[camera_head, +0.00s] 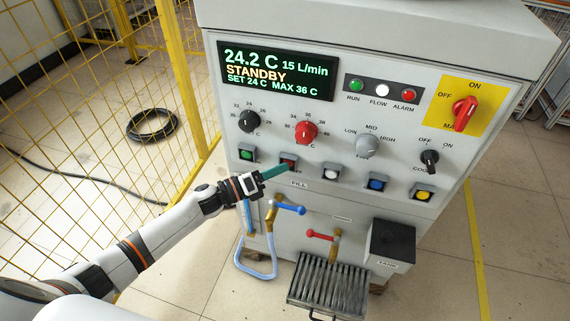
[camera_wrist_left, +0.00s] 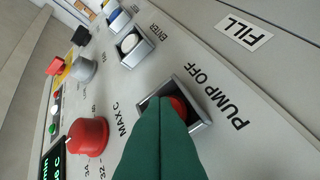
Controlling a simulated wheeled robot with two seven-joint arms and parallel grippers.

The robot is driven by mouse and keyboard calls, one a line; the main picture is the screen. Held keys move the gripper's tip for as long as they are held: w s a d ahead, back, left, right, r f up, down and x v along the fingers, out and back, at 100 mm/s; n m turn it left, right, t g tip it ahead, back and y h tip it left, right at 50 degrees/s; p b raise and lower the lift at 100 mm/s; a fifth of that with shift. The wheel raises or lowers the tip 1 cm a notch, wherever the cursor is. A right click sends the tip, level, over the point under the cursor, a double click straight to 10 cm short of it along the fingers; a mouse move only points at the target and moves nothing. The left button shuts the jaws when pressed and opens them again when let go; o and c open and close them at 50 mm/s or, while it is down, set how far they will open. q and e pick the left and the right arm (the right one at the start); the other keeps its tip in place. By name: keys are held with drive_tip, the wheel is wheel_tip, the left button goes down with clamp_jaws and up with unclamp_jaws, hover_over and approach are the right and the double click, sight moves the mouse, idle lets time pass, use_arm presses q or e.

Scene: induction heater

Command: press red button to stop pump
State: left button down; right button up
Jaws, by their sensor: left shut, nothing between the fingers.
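The red button (camera_head: 288,160) sits in a grey square frame in the button row of the machine's front panel. It also shows in the left wrist view (camera_wrist_left: 178,104), beside the label PUMP OFF, partly hidden behind my fingers. My left gripper (camera_head: 284,169) is shut and empty, with its green fingertips at the red button. In the left wrist view the fingertips (camera_wrist_left: 162,102) overlap the button; I cannot tell whether they touch it. The display (camera_head: 277,70) reads 24.2 C, 15 L/min, STANDBY. My right gripper is not in view.
A green button (camera_head: 246,153) is to the left; white (camera_head: 331,174), blue (camera_head: 377,182) and yellow (camera_head: 423,193) buttons are to the right. A red knob (camera_head: 306,132) is above. Valves with blue (camera_head: 288,208) and red (camera_head: 320,235) handles stick out below. A yellow fence (camera_head: 95,75) stands left.

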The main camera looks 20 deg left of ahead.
use_arm(q)
drive_tip(key=shift+a+f, duration=0.1)
drive_tip(key=shift+f, duration=0.15)
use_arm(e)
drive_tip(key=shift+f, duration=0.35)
use_arm(q)
drive_tip(key=shift+s+d+f+p, duration=0.15)
drive_tip(key=shift+s+d+p, duration=0.15)
drive_tip(key=shift+s, duration=0.45)
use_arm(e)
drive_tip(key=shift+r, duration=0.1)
use_arm(q)
drive_tip(key=shift+s, duration=0.1)
drive_tip(key=s, duration=0.1)
drive_tip(key=s+p, duration=0.1)
drive_tip(key=s, duration=0.1)
drive_tip(key=s+p, duration=0.1)
drive_tip(key=shift+s+d+r, duration=0.2)
drive_tip(key=shift+s+d, duration=0.05)
drive_tip(key=shift+s, duration=0.15)
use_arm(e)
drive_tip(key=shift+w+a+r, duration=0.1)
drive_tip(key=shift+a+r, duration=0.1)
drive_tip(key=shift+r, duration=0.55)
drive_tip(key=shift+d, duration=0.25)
